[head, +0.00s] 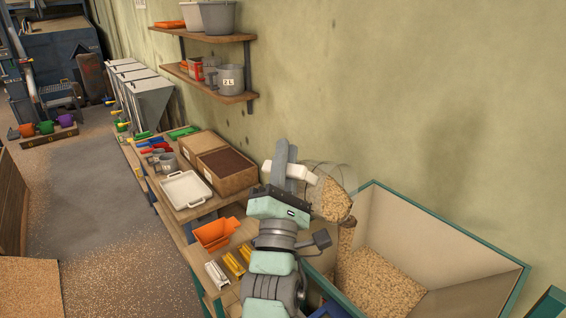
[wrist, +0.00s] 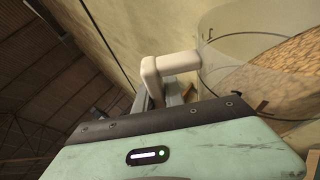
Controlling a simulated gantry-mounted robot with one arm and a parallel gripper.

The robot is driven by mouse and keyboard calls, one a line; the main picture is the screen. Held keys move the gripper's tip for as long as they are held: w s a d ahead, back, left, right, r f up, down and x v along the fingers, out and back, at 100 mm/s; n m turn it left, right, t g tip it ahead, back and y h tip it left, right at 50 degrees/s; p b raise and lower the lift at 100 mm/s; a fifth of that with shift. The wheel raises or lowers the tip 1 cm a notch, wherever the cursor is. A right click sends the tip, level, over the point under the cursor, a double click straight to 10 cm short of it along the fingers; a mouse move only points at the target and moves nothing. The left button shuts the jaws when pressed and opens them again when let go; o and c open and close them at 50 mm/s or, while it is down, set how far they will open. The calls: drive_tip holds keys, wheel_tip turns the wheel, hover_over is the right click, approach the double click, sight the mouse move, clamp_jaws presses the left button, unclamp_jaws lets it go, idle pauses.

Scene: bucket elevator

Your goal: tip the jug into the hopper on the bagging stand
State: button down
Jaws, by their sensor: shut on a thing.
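The clear jug (head: 333,184) is tilted in the head view, its mouth toward the lower right. Tan pellets or grain fill its lower side, and a stream (head: 346,238) falls from its lip. My gripper (head: 289,172) is shut on the jug's white handle, at the jug's left. In the wrist view the handle (wrist: 170,66) and the jug's clear wall (wrist: 222,48) show above my gripper body. The hopper (head: 455,236), a large open bin with a green rim, stands under the jug and holds a pile of the same tan material (head: 380,283).
A bench to the left bears a brown-filled box (head: 226,165), a white tray (head: 186,190), an orange scoop (head: 216,234) and yellow items (head: 236,262). Wall shelves (head: 205,80) with jugs and tubs are behind. The wall runs close behind the hopper.

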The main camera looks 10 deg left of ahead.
drive_tip(key=shift+s+d+f+m+t+h+b, duration=0.2)
drive_tip(key=shift+s+d+m+t+h+b, duration=0.35)
drive_tip(key=shift+b, duration=0.8)
